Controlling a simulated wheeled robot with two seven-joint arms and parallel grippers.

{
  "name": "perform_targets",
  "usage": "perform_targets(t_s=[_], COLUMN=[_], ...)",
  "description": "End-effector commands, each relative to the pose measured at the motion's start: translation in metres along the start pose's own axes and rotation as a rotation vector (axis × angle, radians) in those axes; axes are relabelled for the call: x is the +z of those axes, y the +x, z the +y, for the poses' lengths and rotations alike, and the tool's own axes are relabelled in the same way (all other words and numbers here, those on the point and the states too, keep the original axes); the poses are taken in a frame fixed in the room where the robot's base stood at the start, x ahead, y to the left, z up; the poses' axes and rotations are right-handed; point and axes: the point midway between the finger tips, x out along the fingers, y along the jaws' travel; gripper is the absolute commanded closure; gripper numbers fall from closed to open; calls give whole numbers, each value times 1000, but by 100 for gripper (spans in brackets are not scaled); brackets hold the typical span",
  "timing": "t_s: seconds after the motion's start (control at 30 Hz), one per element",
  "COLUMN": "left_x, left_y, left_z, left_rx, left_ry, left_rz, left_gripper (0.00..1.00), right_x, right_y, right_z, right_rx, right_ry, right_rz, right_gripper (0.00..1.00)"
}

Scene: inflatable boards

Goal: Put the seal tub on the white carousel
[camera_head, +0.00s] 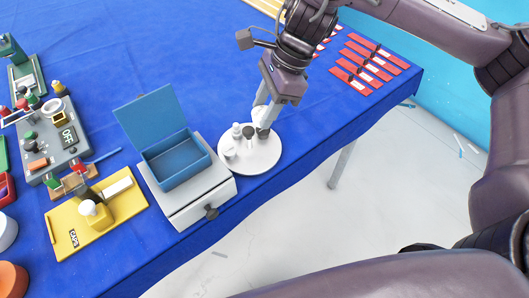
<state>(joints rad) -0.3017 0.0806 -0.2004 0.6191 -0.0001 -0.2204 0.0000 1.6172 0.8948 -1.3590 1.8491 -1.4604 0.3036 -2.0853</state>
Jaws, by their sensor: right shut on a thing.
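The white carousel (262,160) is a round white disc on the blue table, right of a grey drawer box. Several small items stand on it, among them a white bottle (237,131) and a dark-topped piece (249,133). My right gripper (263,119) reaches down over the carousel's back right part. It is shut on a small pale grey tub (262,132), which looks like the seal tub. The fingers partly cover it, and I cannot tell whether it touches the disc. My left gripper is not in view.
A grey drawer box (205,197) with an open blue lidded case (175,160) stands close left of the carousel. A yellow caps tray (65,243) and a grey switch box (50,140) are farther left. Red-and-white cards (370,62) lie at the back right. The table's front edge is close.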

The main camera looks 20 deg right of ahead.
Motion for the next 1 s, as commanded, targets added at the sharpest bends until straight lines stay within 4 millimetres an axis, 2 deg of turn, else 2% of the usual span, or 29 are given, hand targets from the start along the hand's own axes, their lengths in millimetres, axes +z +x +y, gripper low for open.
perform_targets(t_s=[0.03,0.1,0.4,0.73,0.9,1.0], left_x=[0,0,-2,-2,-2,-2], left_y=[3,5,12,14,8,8], left_z=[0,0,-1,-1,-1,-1], left_rx=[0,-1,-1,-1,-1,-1], left_ry=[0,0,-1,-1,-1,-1], left_rz=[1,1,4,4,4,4], left_gripper=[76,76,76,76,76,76], right_x=[-6,-12,-36,-46,-55,-57], right_y=[15,30,87,112,132,137], right_z=[2,1,1,0,0,0], right_rx=[7,6,3,0,1,-2], right_ry=[4,5,5,4,4,3], right_rz=[-1,-1,-1,0,0,1], right_gripper=[82,82,82,82,82,82])
